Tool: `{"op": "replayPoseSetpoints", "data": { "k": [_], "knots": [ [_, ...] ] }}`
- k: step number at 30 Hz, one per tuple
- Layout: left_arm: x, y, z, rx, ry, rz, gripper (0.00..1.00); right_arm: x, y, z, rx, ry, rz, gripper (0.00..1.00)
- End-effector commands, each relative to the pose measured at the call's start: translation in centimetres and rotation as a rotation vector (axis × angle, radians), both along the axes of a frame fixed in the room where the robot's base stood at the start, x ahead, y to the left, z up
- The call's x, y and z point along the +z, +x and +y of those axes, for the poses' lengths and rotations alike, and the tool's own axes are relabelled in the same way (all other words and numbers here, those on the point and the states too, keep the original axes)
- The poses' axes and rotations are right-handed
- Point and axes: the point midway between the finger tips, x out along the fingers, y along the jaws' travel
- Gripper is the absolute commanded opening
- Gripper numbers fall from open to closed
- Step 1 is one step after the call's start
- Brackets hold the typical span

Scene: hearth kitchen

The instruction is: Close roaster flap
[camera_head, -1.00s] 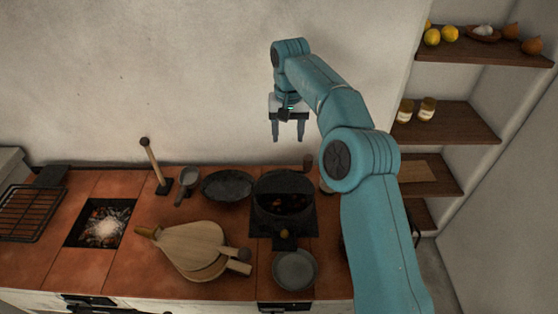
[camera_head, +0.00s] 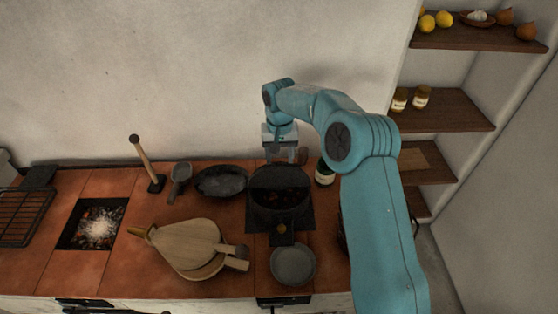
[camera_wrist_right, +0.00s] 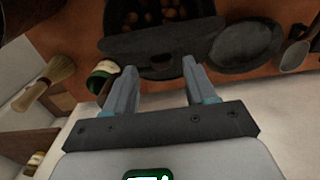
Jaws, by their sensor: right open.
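The black roaster (camera_head: 296,219) stands on the tiled counter, with brown contents showing inside its opening. Its dark flap (camera_head: 278,177) stands raised at the back edge of the opening; in the right wrist view the flap (camera_wrist_right: 150,40) lies just past the fingertips. My right gripper (camera_head: 279,158) points down behind the roaster, by the wall side of the flap. In the right wrist view the gripper (camera_wrist_right: 160,68) has its fingers apart with nothing between them. Contact with the flap cannot be told.
A grey bowl (camera_head: 293,265) and wooden bellows (camera_head: 190,247) lie nearer the front. An ember pit (camera_head: 92,224) is at left.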

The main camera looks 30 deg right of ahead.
Motion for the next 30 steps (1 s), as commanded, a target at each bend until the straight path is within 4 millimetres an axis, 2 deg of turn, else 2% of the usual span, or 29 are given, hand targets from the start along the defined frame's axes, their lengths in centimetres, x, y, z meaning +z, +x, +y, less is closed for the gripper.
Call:
{"op": "replayPoseSetpoints", "data": {
  "k": [6,16,17,21,22,30],
  "knots": [
    [0.5,0.0,0.0,0.0,0.0,0.0,1.0,-2.5,0.2,0.0,0.0,0.0,0.001,0.55],
    [0.5,0.0,0.0,0.0,0.0,0.0,1.0,-3.0,0.3,0.0,0.0,0.0,0.0,0.55],
    [0.5,0.0,0.0,0.0,0.0,0.0,1.0,-3.0,0.3,0.0,0.0,0.0,0.0,0.49],
    [0.5,0.0,0.0,0.0,0.0,0.0,1.0,-3.0,0.3,0.0,0.0,0.0,0.0,0.03],
    [0.5,0.0,0.0,0.0,0.0,0.0,1.0,-3.0,0.3,0.0,0.0,0.0,0.0,0.0],
    [0.4,0.0,0.0,0.0,0.0,0.0,1.0,-3.1,0.3,0.0,0.001,-0.001,-0.001,0.0]
  ]
}}
